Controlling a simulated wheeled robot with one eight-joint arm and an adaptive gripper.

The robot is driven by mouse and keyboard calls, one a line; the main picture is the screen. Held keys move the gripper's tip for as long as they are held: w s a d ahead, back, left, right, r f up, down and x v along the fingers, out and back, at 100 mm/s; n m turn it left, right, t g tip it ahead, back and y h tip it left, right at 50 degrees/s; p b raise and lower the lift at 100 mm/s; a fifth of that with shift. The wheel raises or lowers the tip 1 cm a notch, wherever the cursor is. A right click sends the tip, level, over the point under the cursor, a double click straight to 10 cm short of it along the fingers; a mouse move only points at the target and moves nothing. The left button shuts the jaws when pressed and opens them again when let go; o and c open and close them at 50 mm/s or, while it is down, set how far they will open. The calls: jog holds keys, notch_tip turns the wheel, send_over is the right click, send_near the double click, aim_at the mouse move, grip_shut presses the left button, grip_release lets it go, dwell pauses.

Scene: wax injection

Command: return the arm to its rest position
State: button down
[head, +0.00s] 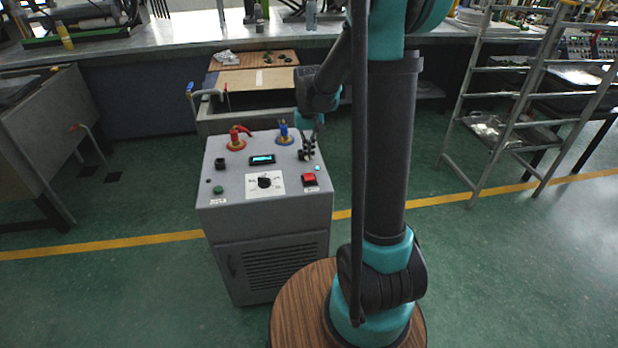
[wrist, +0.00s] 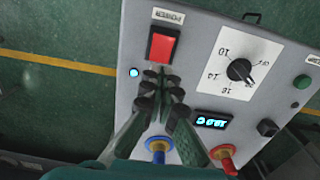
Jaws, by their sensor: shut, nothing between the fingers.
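My gripper (head: 308,150) is over the right side of the grey machine's top panel (head: 228,195) in the head view. In the wrist view my gripper (wrist: 160,84) has its fingers together and empty, just below the red power switch (wrist: 163,44) in the picture. It looks apart from the switch; I cannot tell its exact height over the panel. My arm reaches out from its column and bends down to the machine. The switch (head: 309,180) and a small lit blue lamp (wrist: 133,72) are visible beside the gripper.
The panel carries a red valve (head: 236,140), a blue valve (head: 284,135), a lit display (head: 262,160) and a dial (head: 265,183). Behind stands a long workbench (head: 160,48). A metal rack (head: 490,105) stands at right. Green floor between is clear.

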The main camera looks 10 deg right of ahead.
jog(key=shift+s, duration=0.1)
dwell(0.3)
jog(key=s+d+f+t, duration=0.1)
jog(key=s+d+t, duration=0.1)
jog(key=s, duration=0.9)
jog(key=s+d+f+t, duration=0.2)
jog(key=s, duration=0.9)
jog(key=shift+f, duration=0.15)
